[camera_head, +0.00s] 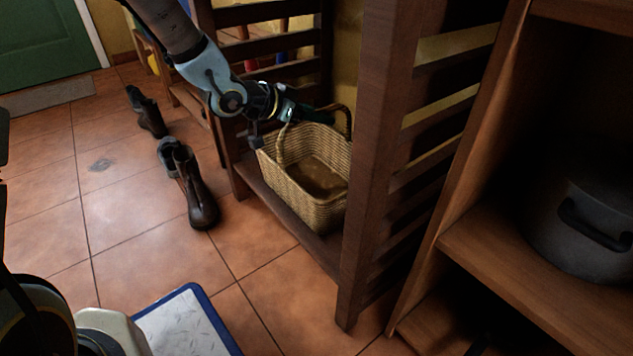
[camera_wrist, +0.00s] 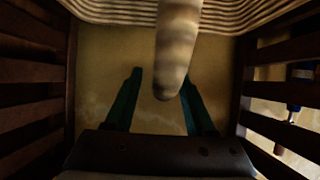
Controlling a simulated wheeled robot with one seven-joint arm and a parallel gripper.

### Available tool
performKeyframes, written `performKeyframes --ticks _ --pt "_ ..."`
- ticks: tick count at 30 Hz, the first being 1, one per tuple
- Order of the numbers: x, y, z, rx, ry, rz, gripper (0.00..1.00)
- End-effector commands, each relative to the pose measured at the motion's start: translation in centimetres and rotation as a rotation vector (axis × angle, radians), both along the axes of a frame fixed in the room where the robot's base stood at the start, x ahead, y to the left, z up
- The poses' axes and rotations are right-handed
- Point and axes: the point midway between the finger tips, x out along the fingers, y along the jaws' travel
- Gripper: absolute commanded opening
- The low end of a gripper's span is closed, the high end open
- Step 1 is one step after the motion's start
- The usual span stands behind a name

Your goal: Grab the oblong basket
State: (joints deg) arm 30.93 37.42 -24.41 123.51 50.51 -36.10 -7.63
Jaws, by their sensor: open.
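The oblong woven basket (camera_head: 318,207) sits on the low shelf of a dark wooden slatted rack in the head view. Two raised handles show on it. My gripper (camera_head: 302,112) is at the basket's far end, near the top of a handle. In the wrist view the basket's woven side (camera_wrist: 115,10) is along the top edge. A pale, blurred handle (camera_wrist: 178,45) reaches down between the two spread dark green fingers of my gripper (camera_wrist: 160,85).
A rack post (camera_head: 375,150) stands close to the basket's right. Slatted rack sides (camera_wrist: 35,100) flank the gripper in the wrist view. A pot (camera_head: 585,225) is on the right shelf. A blue-edged board (camera_head: 185,325) is below.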

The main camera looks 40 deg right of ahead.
Motion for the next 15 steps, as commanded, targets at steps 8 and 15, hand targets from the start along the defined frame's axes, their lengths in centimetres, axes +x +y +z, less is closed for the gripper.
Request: performKeyframes --ticks 8,15 --pt "0.04 -0.05 0.04 0.0 0.0 0.001 0.48" --pt "0.04 -0.03 0.04 0.0 -0.001 0.0 0.21"
